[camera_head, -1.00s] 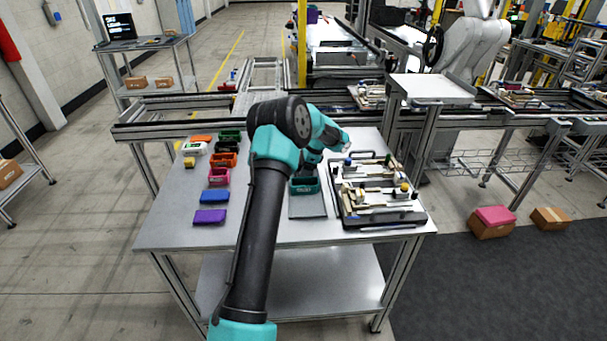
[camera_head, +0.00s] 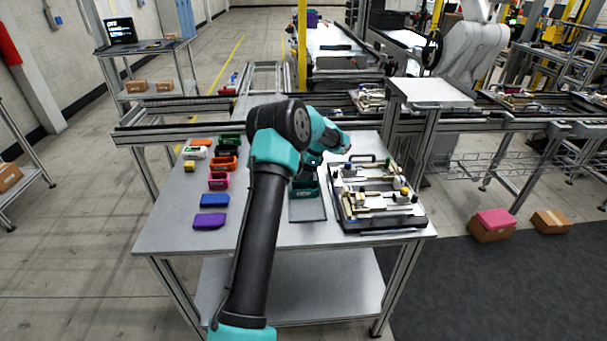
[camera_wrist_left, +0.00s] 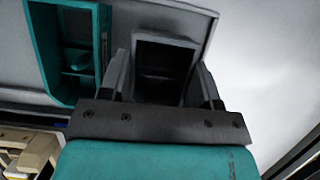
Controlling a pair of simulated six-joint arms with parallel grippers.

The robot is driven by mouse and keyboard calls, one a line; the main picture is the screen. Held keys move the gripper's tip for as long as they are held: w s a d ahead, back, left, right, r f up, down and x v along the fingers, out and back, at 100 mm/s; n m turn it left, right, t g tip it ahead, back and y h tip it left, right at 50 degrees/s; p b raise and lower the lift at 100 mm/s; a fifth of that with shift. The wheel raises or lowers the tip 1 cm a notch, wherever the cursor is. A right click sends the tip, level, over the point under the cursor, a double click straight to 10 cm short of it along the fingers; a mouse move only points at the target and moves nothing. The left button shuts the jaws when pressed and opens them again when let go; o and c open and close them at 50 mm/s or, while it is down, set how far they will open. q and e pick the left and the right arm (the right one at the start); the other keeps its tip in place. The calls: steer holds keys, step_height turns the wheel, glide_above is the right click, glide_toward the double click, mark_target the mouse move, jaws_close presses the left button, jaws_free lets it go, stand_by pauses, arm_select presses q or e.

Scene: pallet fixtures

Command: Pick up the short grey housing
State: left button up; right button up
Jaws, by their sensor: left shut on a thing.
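The short grey housing (camera_wrist_left: 165,62) shows in the left wrist view as a dark grey, open box-like part between my left gripper's fingers (camera_wrist_left: 160,84). The fingers are shut on its two sides. In the head view my left arm reaches over the table's middle, and its wrist hides the gripper and the housing. My right gripper is in neither view.
A teal bin (camera_head: 305,189) stands by the wrist; it also shows in the left wrist view (camera_wrist_left: 45,45). A pallet with fixtures (camera_head: 412,222) lies to the right. Several coloured bins, including a purple one (camera_head: 209,221), line the table's left (camera_head: 165,225).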

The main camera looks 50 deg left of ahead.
arm_select(q)
step_height(320, 180, up, 9)
steer(key=shift+r, duration=0.15)
steer(key=shift+d, duration=0.1)
stand_by(0.6)
